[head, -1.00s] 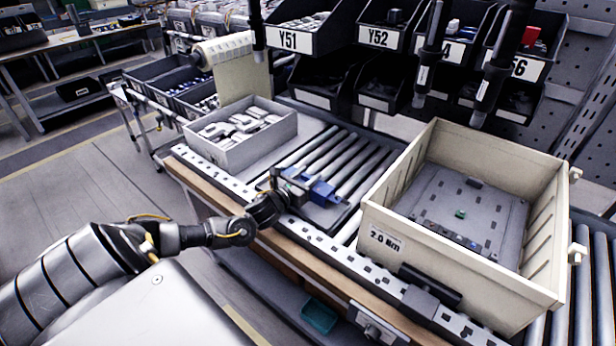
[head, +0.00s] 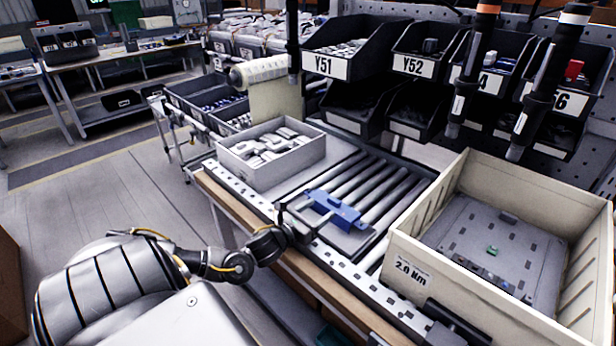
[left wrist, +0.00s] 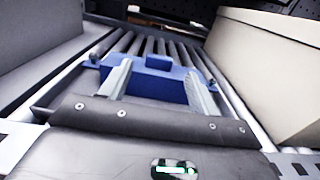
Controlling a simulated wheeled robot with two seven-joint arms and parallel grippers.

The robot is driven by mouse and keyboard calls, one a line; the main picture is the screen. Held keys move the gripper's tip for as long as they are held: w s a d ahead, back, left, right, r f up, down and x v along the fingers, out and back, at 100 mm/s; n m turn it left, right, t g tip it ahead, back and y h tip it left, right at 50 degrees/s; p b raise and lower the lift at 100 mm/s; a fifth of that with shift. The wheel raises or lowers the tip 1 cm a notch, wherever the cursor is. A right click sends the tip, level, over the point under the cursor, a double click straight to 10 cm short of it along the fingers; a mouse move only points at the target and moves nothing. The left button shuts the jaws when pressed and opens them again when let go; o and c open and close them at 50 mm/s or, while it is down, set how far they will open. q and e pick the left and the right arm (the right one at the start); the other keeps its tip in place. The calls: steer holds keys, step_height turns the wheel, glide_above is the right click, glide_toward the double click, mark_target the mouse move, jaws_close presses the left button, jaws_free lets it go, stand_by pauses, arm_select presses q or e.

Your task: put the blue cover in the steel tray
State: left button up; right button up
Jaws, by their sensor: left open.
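My left gripper (head: 316,211) is open at the near side of the cover. In the left wrist view its two fingers (left wrist: 158,85) are spread apart, with their tips at the blue cover; I cannot tell whether they touch it. I cannot make out for certain which container is the steel tray. My right gripper is not in view.
The light grey box (head: 318,158) holds several white parts. The large beige bin (head: 408,246) stands to the right with a grey panel inside. Dark part bins (head: 340,97) and hanging tools (head: 540,85) are behind. Bare rollers (head: 385,185) lie behind the cover.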

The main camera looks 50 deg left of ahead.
arm_select(q)
steer(key=s, duration=0.3)
steer(key=shift+s, duration=0.4)
steer(key=shift+s+d, duration=0.1)
steer(key=shift+s, duration=0.2)
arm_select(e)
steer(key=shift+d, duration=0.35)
arm_select(q)
steer(key=shift+r, duration=0.1)
